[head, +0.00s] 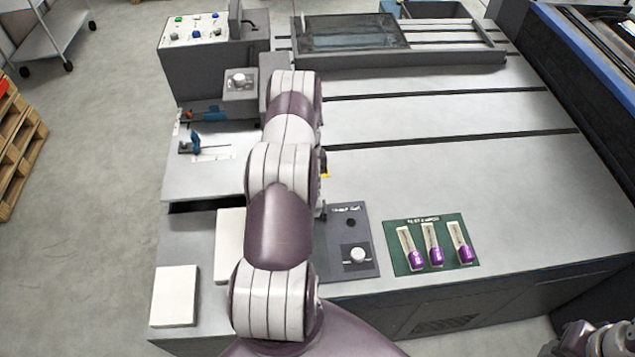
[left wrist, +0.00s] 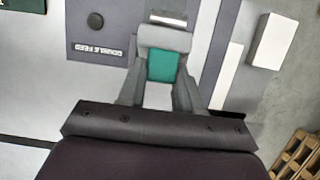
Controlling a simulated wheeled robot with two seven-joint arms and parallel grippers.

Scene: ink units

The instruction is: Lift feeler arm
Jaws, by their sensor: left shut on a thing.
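My left gripper (left wrist: 162,48) is shut on a teal-green piece (left wrist: 162,68) between its fingers, which I take to be part of the feeler arm. A light, shiny strip (left wrist: 168,18) shows just beyond the fingertips. In the head view my left arm covers the gripper and the feeler arm; only a small yellow bit (head: 327,173) shows beside it. The grey double-feed panel (head: 335,265), with a black dot and a white knob, lies just right of my arm. My right arm's end (head: 590,340) shows at the bottom right corner; its fingers cannot be made out.
A green board (head: 398,262) with three purple-ended strips lies right of the panel. White blocks (head: 175,297) lie at the front left. A control box (head: 205,65) and a framed glass plate (head: 350,32) stand at the back. The grey top (head: 450,180) at right is clear.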

